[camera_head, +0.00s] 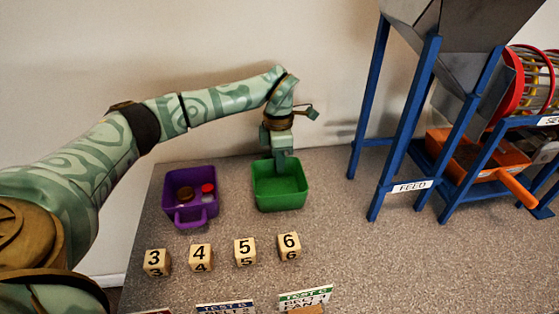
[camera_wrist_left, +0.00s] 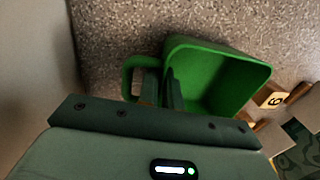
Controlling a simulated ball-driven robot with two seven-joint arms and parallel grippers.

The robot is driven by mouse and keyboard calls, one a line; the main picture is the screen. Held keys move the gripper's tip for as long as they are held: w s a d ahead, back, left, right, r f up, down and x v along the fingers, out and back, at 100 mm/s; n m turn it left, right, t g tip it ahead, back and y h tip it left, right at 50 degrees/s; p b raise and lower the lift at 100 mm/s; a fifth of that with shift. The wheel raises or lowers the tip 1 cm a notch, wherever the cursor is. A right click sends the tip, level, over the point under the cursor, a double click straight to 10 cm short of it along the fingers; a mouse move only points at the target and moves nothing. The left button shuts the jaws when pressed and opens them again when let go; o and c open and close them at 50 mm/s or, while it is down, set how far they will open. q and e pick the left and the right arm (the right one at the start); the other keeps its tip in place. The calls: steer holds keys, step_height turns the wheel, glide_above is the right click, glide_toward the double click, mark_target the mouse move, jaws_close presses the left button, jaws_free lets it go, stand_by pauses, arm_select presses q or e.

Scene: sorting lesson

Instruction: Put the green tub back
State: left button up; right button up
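The green tub (camera_head: 297,203) is at the back of the bench, right of the purple tub, and looks upright and empty. It also shows in the left wrist view (camera_wrist_left: 225,70), with its loop handle (camera_wrist_left: 128,75) on the left. My left gripper (camera_head: 281,166) is at the tub's back wall, pointing down. In the left wrist view its fingers (camera_wrist_left: 162,90) are close together with the handle-side wall between them, one finger by the handle loop and one inside the tub. It looks shut on that wall; the contact is partly hidden. My right gripper is out of view.
A purple tub (camera_head: 181,217) holding a few small objects stands left. Numbered cubes (camera_head: 245,251) line up in front, with label cards (camera_head: 305,297) nearer. A blue-framed feed machine (camera_head: 428,75) with an orange tray (camera_head: 470,155) stands right. The bench (camera_head: 345,225) is clear between.

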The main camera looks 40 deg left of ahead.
arm_select(q)
steer(key=shift+o, duration=1.2)
